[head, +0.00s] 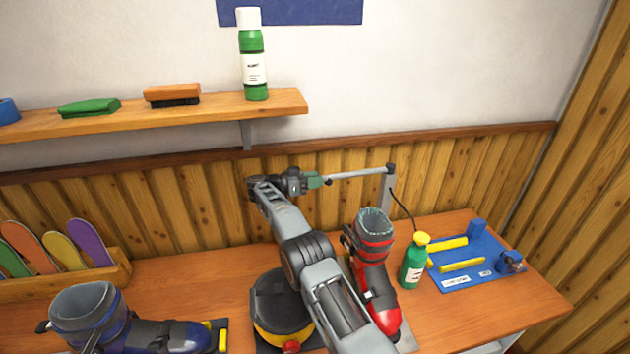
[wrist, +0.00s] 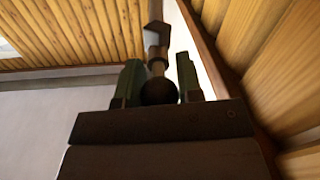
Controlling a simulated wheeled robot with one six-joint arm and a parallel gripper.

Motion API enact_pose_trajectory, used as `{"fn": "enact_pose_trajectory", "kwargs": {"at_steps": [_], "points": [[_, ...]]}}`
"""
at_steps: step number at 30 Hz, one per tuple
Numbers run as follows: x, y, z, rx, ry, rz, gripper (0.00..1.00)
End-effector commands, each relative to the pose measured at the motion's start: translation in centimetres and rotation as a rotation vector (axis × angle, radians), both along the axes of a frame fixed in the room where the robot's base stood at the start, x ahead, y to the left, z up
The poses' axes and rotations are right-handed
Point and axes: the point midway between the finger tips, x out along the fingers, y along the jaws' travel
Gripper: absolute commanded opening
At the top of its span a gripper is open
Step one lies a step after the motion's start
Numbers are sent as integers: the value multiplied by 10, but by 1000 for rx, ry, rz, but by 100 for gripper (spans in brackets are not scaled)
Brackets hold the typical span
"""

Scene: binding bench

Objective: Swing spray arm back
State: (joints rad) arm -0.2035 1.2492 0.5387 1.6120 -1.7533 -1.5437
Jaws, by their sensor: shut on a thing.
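The spray arm (head: 358,174) is a thin grey bar reaching left from the top of an upright post (head: 387,192) near the back wall. A dark cable hangs from the post's side. My gripper (head: 324,181) is at the bar's left end, with its green fingers around the end. In the wrist view, a dark round knob (wrist: 158,93) on the spray arm (wrist: 157,62) sits between the two fingers of my gripper (wrist: 157,82), which is shut on it. My arm hides part of the bench below.
A red ski boot (head: 374,250) and a green bottle with a yellow cap (head: 413,263) stand right of my arm. A blue ski boot (head: 95,312) is at front left. A wooden shelf (head: 200,115) holds a spray can (head: 252,60) above. The wood-panelled wall is close behind.

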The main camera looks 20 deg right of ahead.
Motion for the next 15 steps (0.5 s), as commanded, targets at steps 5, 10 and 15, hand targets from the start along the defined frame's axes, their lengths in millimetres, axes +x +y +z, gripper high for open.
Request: {"fn": "enact_pose_trajectory", "kwargs": {"at_steps": [5,10,15], "points": [[0,-1,1,-2,-1,-2,0],[0,-1,1,-2,-2,-2,0],[0,-1,1,-2,-2,-1,44]]}}
